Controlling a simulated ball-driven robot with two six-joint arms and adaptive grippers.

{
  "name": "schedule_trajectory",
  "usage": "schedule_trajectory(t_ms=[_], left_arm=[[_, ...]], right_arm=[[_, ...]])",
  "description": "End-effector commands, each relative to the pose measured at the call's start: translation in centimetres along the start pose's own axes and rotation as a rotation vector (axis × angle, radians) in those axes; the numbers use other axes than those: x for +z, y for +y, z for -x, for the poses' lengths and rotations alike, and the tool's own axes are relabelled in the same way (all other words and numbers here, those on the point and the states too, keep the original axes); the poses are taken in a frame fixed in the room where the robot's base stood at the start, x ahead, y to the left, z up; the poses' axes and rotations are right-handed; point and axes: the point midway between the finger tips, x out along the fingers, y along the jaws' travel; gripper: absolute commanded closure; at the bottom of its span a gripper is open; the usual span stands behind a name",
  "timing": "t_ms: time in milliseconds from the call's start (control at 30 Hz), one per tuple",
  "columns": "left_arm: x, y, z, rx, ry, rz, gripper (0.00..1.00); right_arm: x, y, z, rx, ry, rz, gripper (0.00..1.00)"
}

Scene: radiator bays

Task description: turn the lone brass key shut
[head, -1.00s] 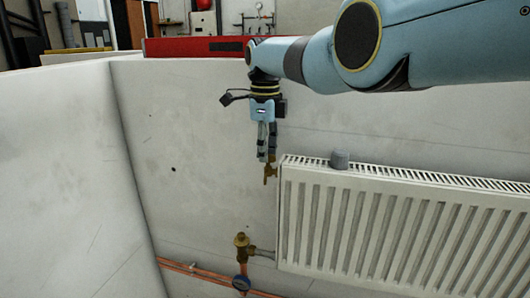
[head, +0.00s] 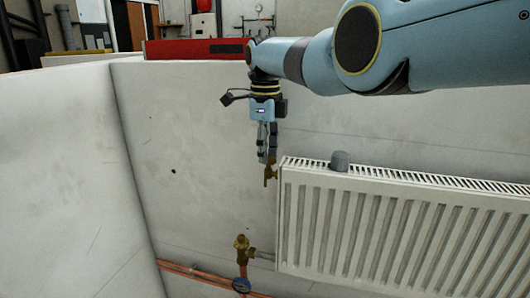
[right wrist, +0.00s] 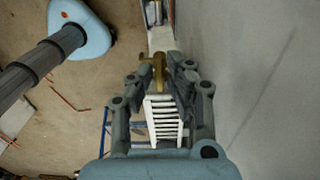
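The brass key (head: 270,173) sits at the upper left corner of the white radiator (head: 385,228). My right gripper (head: 267,158) reaches down from above, with its fingertips at the key's top. In the right wrist view the key (right wrist: 158,70) lies between the two fingertips of my right gripper (right wrist: 159,68). The fingers look closed on it, and a short arm of the key sticks out to the left. The fingers hide part of the key. My left gripper is not in view.
Pale wall panels stand behind and to the left.

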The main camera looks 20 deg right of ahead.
Motion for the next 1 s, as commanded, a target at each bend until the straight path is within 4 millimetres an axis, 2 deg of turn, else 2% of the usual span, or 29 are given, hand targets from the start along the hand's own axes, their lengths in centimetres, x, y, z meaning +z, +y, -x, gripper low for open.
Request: schedule_trajectory(t_ms=[133, 300, 500, 700, 1000], left_arm=[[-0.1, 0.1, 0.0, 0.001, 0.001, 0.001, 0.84], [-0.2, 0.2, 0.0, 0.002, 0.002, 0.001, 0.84], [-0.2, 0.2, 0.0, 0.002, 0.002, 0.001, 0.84], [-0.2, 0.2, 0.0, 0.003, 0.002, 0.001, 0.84], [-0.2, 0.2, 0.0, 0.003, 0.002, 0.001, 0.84]], right_arm=[[0.1, 0.0, 2.0, -0.004, -0.003, 0.0, 0.84], [0.1, -0.1, 6.1, -0.006, -0.004, 0.0, 0.84], [0.1, -0.1, 9.9, -0.004, -0.003, 0.0, 0.84], [0.1, 0.0, 11.6, -0.003, -0.002, 0.0, 0.84], [0.1, 0.0, 11.7, -0.002, -0.002, 0.0, 0.84]])
